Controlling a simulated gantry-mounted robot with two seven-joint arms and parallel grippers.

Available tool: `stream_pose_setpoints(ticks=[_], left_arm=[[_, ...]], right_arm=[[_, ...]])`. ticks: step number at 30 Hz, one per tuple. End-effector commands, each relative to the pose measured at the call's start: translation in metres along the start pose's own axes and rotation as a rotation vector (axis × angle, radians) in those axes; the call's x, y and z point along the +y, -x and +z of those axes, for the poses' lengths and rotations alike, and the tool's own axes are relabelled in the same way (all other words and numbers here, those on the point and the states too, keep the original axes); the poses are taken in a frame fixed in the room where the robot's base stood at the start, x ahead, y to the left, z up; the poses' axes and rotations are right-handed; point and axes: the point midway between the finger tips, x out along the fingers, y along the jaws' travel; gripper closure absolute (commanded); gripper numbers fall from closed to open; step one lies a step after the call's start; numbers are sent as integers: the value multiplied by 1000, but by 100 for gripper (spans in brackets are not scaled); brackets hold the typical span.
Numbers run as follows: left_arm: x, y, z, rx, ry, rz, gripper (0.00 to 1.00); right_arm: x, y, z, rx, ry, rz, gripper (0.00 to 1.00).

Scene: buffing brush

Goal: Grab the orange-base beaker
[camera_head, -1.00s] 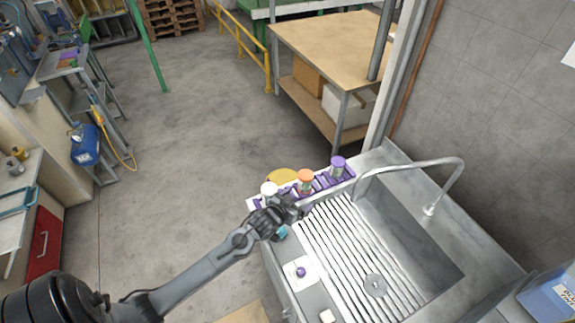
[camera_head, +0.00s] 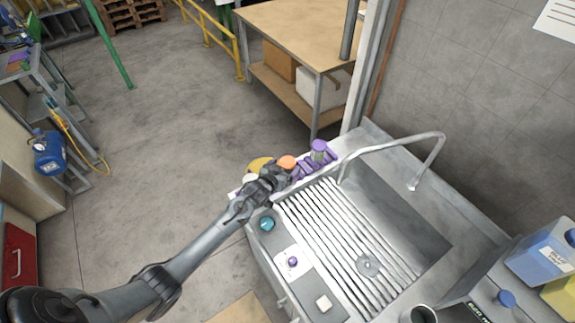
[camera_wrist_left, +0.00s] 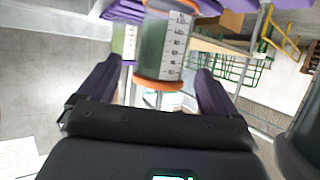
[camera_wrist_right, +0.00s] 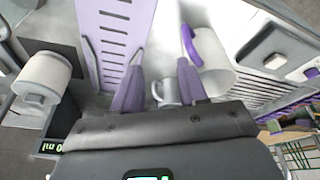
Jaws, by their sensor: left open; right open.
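The orange-base beaker (camera_head: 287,162) stands in a purple rack (camera_head: 333,158) at the sink's far left edge, in the head view. My left gripper (camera_head: 275,175) is beside it and hides part of it. In the left wrist view the clear, graduated beaker (camera_wrist_left: 162,50), with an orange ring, shows between the open fingers of the left gripper (camera_wrist_left: 160,66). I see a gap on both sides and cannot tell its depth. My right gripper (camera_wrist_right: 160,66) is open in the right wrist view, with a small white cup (camera_wrist_right: 166,92) showing between its fingers; the head view does not show this gripper.
A purple-topped beaker (camera_head: 318,148) stands right of the orange one; a white-topped one (camera_head: 250,178) is partly behind my left arm. A curved faucet (camera_head: 400,143) arches over the sink. The right wrist view shows a white cylinder with a purple handle (camera_wrist_right: 192,45) and a purple slotted panel (camera_wrist_right: 116,40).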

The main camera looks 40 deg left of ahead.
Motion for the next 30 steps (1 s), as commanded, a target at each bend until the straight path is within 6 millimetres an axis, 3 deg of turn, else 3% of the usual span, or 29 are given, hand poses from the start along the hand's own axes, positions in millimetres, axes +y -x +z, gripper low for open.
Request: stream_pose_setpoints(ticks=[9, 19, 30], left_arm=[[0, -32, 0, 0, 0, 0, 8], [0, -34, 0, 0, 0, 0, 9], [0, -34, 0, 0, 0, 0, 64]], right_arm=[[-2, -5, 1, 1, -4, -5, 57], [-2, -5, 1, 0, -3, -4, 57], [1, -5, 2, -1, 6, 3, 57]])
